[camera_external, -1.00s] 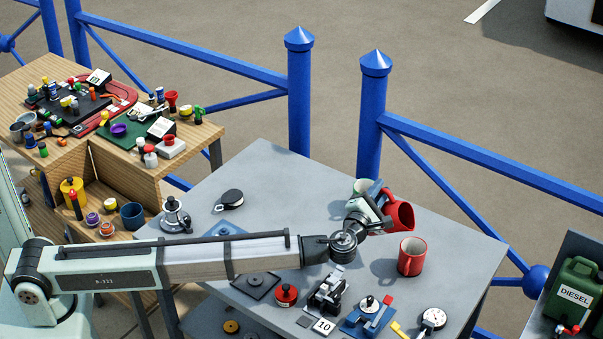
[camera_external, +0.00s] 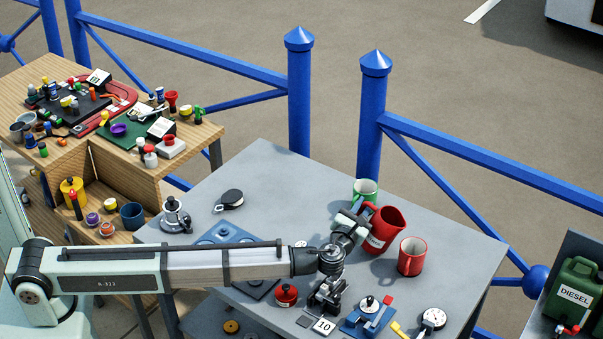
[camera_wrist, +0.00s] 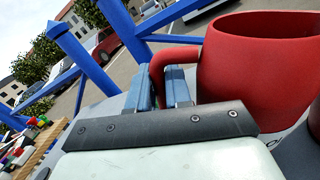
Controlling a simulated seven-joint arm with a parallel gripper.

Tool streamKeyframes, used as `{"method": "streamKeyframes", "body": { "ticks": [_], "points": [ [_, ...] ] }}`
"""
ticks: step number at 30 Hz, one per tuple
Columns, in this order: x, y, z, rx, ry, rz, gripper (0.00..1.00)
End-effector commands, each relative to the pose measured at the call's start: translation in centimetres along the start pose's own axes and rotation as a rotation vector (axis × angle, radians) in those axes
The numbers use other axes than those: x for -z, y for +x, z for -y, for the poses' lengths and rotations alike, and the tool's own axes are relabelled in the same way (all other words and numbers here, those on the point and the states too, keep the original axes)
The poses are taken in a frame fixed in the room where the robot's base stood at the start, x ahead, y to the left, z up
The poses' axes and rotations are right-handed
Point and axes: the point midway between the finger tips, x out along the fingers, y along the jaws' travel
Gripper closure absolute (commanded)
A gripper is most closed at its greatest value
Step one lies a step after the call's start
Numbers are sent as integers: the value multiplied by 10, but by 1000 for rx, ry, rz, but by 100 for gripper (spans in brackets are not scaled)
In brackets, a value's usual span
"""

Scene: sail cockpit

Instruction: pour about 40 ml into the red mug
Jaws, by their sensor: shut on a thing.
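My gripper (camera_external: 358,219) is shut on the handle of a red jug (camera_external: 388,225). The jug stands nearly upright at or just above the grey table, and I cannot tell whether its base touches. In the wrist view my fingers (camera_wrist: 163,88) close on the handle of the jug (camera_wrist: 262,70). The red mug (camera_external: 411,257) stands upright on the table, just right of the jug. The inside of the jug and any liquid level are hidden.
A green mug (camera_external: 364,190) stands close behind the jug. Gauges and small fittings, including a dial (camera_external: 433,318), line the table's front. The grey table (camera_external: 270,175) is clear at the back left. A blue railing (camera_external: 370,120) runs behind.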

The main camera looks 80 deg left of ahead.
Motion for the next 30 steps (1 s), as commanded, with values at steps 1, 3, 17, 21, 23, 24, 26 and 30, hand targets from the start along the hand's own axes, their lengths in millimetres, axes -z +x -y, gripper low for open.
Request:
{"method": "streamKeyframes", "body": {
  "ticks": [1,3,17,21,23,24,26,30],
  "points": [
    [-1,1,-5,-1,-46,-8,100],
    [1,2,-9,-2,-104,-19,100],
    [22,3,-12,-1,-308,-60,100],
    [24,3,-12,-1,-320,-62,100],
    [24,3,-12,-1,-321,-62,100],
    [24,3,-12,-1,-322,-62,100],
    [23,3,-12,-1,-321,-62,100],
    [23,3,-12,-1,-321,-62,100]
  ]
}}
